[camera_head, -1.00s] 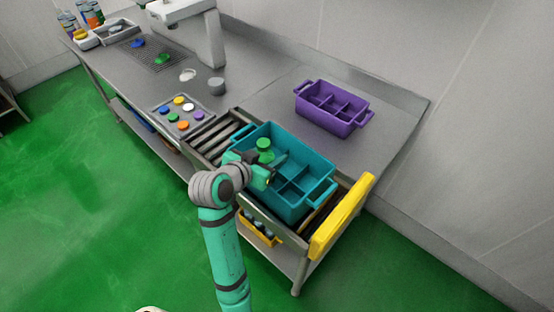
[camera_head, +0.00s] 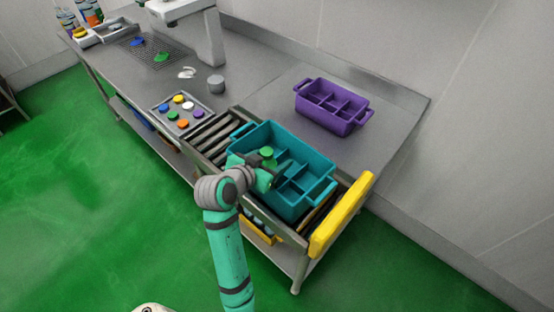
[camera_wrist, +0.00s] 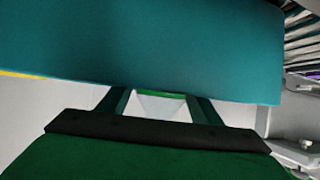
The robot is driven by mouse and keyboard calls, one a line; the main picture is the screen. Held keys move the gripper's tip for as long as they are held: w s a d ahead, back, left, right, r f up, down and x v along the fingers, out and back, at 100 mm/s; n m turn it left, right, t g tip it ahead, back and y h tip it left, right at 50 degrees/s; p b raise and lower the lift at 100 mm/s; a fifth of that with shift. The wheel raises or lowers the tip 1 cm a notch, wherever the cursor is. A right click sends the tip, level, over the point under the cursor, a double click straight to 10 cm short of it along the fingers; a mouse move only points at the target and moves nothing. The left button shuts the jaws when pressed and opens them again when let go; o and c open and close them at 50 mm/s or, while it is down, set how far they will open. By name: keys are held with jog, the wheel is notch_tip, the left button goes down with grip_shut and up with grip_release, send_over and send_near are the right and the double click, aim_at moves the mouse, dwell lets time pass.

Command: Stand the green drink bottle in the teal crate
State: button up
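The green drink bottle (camera_head: 267,153) is upright, its round green cap showing in the head view at the left part of the teal crate (camera_head: 318,193). My gripper (camera_head: 266,172) reaches over the crate's near-left side and is shut on the bottle. The bottle's lower part is hidden by the gripper and crate, so I cannot tell whether it touches the crate floor. The other visible compartments look empty. In the wrist view, a teal crate wall (camera_wrist: 150,45) fills the top, and both fingers show with a pale, green-edged patch between them.
The teal crate sits on the roller conveyor (camera_head: 212,132), with a yellow end stop (camera_head: 341,216) at right. An empty purple crate (camera_head: 331,107) stands behind. A tray of coloured caps (camera_head: 178,112) and a grey cylinder (camera_head: 216,84) are to the left.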

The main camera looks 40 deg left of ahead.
jog(key=shift+w+d, duration=0.15)
jog(key=shift+d, duration=0.05)
jog(key=shift+r, duration=0.1)
jog(key=v, duration=1.2)
jog(key=shift+r, duration=0.5)
jog(key=shift+w, duration=0.2)
